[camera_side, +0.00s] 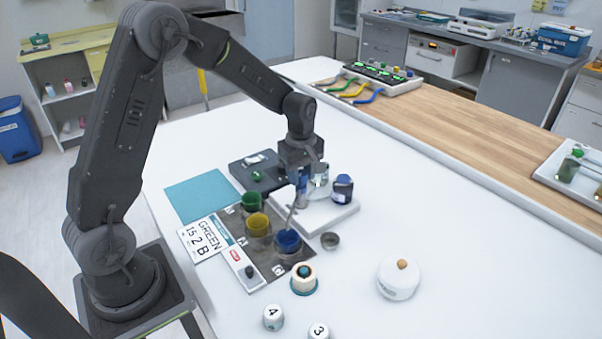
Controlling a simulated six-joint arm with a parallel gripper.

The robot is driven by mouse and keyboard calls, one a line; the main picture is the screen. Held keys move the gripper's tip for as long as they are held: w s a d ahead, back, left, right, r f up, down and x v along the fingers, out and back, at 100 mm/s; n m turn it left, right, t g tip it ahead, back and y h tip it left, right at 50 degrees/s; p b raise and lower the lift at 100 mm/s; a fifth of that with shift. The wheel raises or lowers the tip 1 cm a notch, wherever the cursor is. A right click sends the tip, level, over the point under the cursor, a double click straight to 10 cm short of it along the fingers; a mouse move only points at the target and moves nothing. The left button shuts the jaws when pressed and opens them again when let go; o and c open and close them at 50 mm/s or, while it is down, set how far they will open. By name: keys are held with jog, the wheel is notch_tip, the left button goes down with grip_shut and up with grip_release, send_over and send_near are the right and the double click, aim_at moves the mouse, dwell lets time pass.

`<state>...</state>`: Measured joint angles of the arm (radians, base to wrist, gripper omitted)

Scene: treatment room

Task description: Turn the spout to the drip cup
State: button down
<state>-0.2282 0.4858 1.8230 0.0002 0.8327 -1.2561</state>
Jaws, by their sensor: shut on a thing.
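My gripper (301,190) points down over a white stand (326,214) and is shut on what looks like the spout, though the grip itself is largely hidden. A thin pale spout (290,214) slants down from beside the gripper, its lower end over the blue cup (288,240). A small grey metal cup (330,240), likely the drip cup, stands on the table just right of the blue cup and in front of the stand. The spout's end is apart from it, to its left.
A green cup (251,201) and a yellow cup (258,223) stand on a dark mat. A blue bottle (342,188) stands on the white stand's right side. A white lidded pot (398,279) and a cream round piece (304,280) are nearer.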

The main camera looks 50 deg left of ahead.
dwell(0.3)
jog(key=n, duration=0.4)
jog(key=shift+n, duration=2.3)
jog(key=c, duration=0.7)
grip_release()
notch_tip(320, 180, up, 14)
jog(key=shift+f, duration=0.1)
